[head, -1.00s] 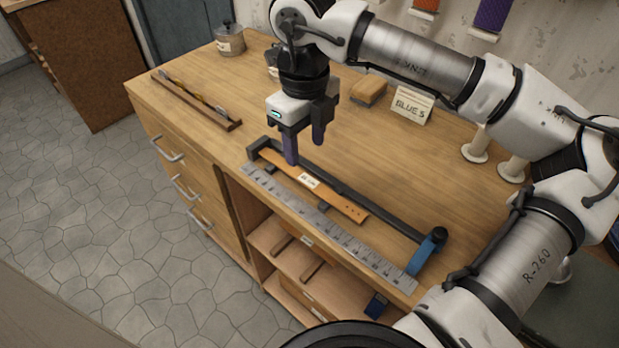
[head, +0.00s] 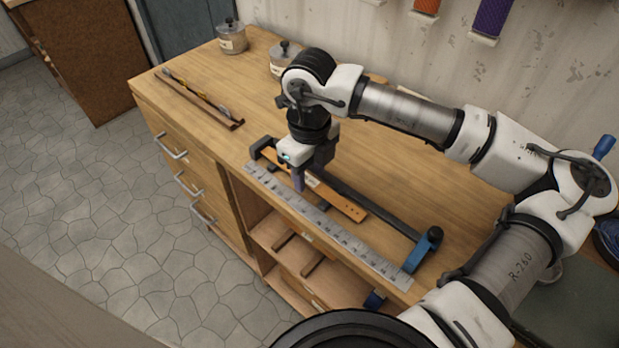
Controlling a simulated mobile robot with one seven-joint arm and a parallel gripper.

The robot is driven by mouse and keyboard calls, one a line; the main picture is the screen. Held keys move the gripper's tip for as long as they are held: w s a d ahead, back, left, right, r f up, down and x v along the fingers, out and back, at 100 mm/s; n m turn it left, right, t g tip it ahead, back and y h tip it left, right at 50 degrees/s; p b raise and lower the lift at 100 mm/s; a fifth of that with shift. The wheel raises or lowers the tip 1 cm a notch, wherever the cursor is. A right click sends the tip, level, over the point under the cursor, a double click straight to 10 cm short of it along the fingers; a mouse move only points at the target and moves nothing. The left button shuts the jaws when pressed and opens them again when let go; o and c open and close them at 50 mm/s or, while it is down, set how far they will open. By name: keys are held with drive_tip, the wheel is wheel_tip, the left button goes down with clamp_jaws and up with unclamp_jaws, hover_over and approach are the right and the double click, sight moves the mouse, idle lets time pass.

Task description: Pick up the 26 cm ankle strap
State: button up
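The ankle strap, an orange-brown leather strip (head: 343,206) with a white label, lies on the workbench between a steel ruler and a dark bar with a blue end. Small holes show near its right end. The label's print is too small to read, so I cannot confirm 26 cm. My gripper (head: 309,177) points down at the strap beside its label. The near finger is on the ruler side; the far finger is mostly hidden. The fingers look apart, around the strap, and I cannot see whether they touch it.
The steel ruler (head: 335,234) runs along the bench's front edge. The dark bar (head: 378,206) with its blue end (head: 424,248) lies just behind the strap. Bench top (head: 240,105) is clear between.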

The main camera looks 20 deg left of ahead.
clamp_jaws()
drive_tip(key=shift+r, duration=0.15)
